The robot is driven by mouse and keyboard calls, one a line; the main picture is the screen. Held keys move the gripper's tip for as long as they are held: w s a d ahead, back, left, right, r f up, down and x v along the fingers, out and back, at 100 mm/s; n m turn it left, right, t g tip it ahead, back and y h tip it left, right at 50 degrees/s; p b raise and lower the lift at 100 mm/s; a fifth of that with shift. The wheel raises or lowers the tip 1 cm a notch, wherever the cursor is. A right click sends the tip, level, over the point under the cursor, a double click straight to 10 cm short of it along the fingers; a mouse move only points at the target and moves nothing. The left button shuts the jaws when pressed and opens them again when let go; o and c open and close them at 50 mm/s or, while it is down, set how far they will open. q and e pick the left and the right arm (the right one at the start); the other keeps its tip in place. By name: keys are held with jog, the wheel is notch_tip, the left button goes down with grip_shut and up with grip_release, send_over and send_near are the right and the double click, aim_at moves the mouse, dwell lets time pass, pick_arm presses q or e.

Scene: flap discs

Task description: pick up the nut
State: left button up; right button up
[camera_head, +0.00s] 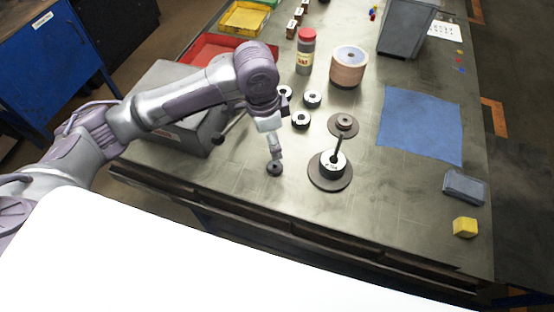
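A small dark round piece with a hole, which looks like the nut (274,170), lies on the grey metal table (225,175) near its front. My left gripper (274,157) points down directly over it, its tips at or just above its upper edge. The gripper shows narrow and edge-on, so I cannot tell whether it is open or touching the piece. To the right, a dark disc (318,178) carries a black and white ring and a thin upright rod. A second disc (334,131) with a small round part on it lies behind. My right gripper is out of view.
Several black rings (301,120) lie behind the gripper. A red-capped jar (304,58), a spool (348,68) and a grey bin (404,30) stand farther back. A blue cloth (420,125) and yellow block (465,227) lie right. The front middle is clear.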

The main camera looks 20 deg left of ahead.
pick_arm(q)
send_over(274, 164)
jog(key=f, duration=0.4)
jog(key=shift+s+d+f, duration=0.1)
jog(key=shift+s+f, duration=0.2)
jog(key=shift+s, duration=0.05)
notch_tip(274, 164, down, 3)
jog(key=shift+f+p, duration=0.1)
jog(key=shift+p, duration=0.65)
notch_tip(274, 164, down, 2)
jog(key=shift+f, duration=0.6)
jog(key=c, duration=1.2)
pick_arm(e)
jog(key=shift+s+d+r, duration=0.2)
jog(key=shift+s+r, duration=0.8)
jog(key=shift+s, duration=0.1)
